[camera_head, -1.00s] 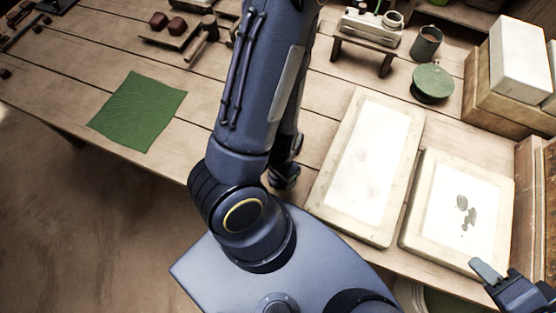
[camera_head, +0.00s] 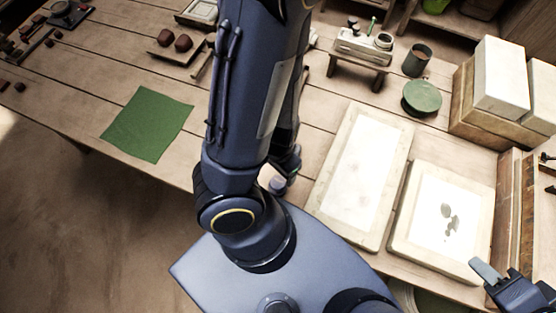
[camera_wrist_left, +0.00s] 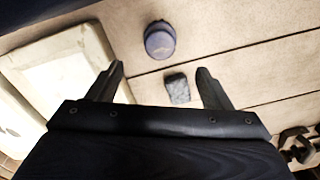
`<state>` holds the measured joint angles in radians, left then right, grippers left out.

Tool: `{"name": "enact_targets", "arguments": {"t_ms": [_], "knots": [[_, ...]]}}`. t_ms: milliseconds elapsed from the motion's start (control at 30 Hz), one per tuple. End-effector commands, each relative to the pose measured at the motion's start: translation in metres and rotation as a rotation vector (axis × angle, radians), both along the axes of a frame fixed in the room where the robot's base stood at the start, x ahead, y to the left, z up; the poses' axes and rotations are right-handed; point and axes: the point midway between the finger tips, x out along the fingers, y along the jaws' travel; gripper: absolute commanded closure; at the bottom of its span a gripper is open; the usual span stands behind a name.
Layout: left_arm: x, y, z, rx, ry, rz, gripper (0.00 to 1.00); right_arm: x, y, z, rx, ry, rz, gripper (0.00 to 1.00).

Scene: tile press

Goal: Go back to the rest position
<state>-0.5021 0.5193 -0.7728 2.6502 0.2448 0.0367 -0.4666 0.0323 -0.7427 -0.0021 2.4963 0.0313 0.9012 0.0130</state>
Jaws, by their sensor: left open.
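My left arm crosses the middle of the head view, and its gripper (camera_head: 287,166) is largely hidden behind the arm, over the table near its front edge. The left wrist view shows that gripper (camera_wrist_left: 160,78) open, with wide-apart fingers and nothing held. Below it on the table are a dark round-topped object (camera_wrist_left: 159,40) and a small dark grey block (camera_wrist_left: 178,88) that shows between the fingers. My right gripper (camera_head: 496,281) is at the lower right of the head view, by the front of the right framed panel. It is cut off there, so its opening is unclear.
A green cloth (camera_head: 147,124) lies at left. Two pale framed panels (camera_head: 376,118) (camera_head: 488,193) lie at right. Behind them are a green round lid (camera_head: 422,98), a cup (camera_head: 417,60), a small stand (camera_head: 358,68) and white blocks (camera_head: 501,77). Bare table lies around the cloth.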

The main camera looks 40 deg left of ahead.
Motion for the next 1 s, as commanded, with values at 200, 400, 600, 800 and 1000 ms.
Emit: {"name": "enact_targets", "arguments": {"t_ms": [200,400,600,800,1000], "knots": [[0.0,0.0,0.0,0.0,0.0,0.0,0.27,0.0,0.0,0.0,0.0,0.0,0.0,0.64],[0.0,-0.001,0.0,-0.003,-0.001,0.0,0.27,0.0,0.0,0.0,0.0,0.0,0.0,0.64],[0.015,-0.023,0.018,-0.138,-0.045,0.046,0.27,0.0,0.0,0.0,0.0,0.0,0.0,0.64],[0.042,-0.051,0.08,-0.375,-0.164,0.109,0.27,0.0,0.0,0.0,0.0,0.0,0.0,0.64],[0.047,-0.047,0.155,-0.468,-0.311,0.132,0.27,0.0,0.0,0.0,0.0,0.0,0.0,0.64]]}}
